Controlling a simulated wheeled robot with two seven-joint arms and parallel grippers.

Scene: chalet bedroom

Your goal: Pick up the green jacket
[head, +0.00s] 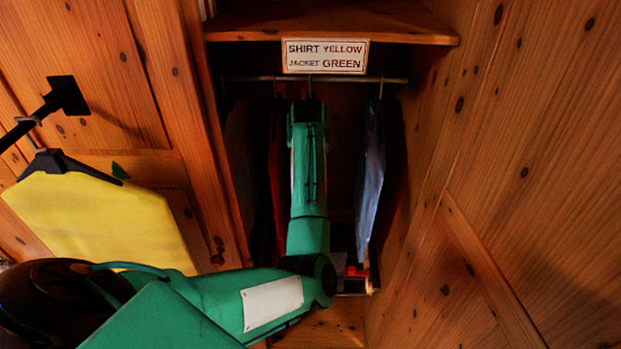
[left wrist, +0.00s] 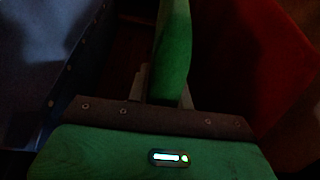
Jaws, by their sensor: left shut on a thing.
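The green jacket (left wrist: 174,45) shows edge-on in the left wrist view, between the fingers of my left gripper (left wrist: 163,92). My left gripper is shut on it. In the head view my left arm reaches into the closet and hides the jacket and the fingers. My right gripper is not in view.
Dark red (head: 277,180) and blue (head: 370,185) garments hang close on either side of my left arm. The rail (head: 350,79) runs below a shelf (head: 340,22) with a sign (head: 325,56) reading "SHIRT YELLOW JACKET GREEN". A yellow shirt (head: 100,215) hangs outside at left, near a black hook (head: 65,96). Wooden walls flank the closet.

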